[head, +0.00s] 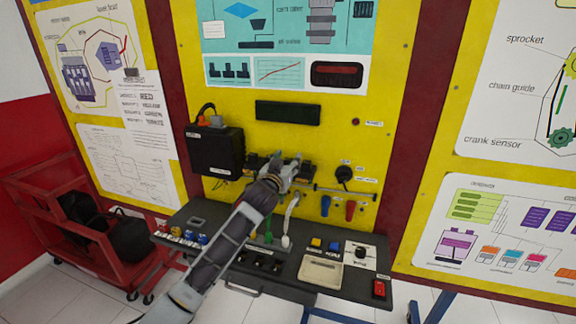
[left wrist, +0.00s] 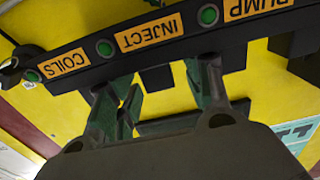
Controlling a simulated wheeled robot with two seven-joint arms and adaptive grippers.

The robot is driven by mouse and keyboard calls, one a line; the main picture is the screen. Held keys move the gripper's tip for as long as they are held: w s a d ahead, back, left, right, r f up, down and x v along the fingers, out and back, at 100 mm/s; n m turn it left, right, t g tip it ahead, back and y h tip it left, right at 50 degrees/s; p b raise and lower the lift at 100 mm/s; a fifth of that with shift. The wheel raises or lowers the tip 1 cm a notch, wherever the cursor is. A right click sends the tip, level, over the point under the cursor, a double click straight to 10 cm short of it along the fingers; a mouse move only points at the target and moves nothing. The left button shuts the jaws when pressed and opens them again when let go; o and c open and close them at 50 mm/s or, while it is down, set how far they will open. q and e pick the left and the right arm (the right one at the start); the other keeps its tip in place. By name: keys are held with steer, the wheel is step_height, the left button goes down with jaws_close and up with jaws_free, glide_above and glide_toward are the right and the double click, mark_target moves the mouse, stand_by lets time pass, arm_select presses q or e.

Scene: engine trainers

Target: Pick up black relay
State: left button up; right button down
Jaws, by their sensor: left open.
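Small black relay blocks sit along a dark labelled rail on the yellow panel. In the head view one black block (head: 307,171) shows just right of my left gripper (head: 285,170), and another (head: 254,162) shows to its left. In the left wrist view my left gripper (left wrist: 158,98) is open, its two green-grey fingers apart below the rail (left wrist: 135,46). A black relay (left wrist: 156,78) shows between and beyond the fingers, under the INJECT label. I cannot tell whether the fingers touch it. Which block is the task's relay is unclear. My right gripper is not in view.
A black box (head: 215,150) stands out from the panel at left. Blue and red handles (head: 350,210) hang at right. A red cart (head: 95,235) stands on the floor at left.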

mark_target(287, 160)
arm_select(q)
steer(key=shift+c, duration=0.4)
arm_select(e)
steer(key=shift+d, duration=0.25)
arm_select(q)
steer(key=c, duration=0.9)
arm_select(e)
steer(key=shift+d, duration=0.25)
arm_select(q)
steer(key=shift+r, duration=0.1)
steer(key=shift+r, duration=0.55)
step_height(287, 160, up, 7)
steer(key=shift+f+b, duration=0.1)
steer(key=shift+b, duration=0.2)
steer(key=shift+r, duration=0.95)
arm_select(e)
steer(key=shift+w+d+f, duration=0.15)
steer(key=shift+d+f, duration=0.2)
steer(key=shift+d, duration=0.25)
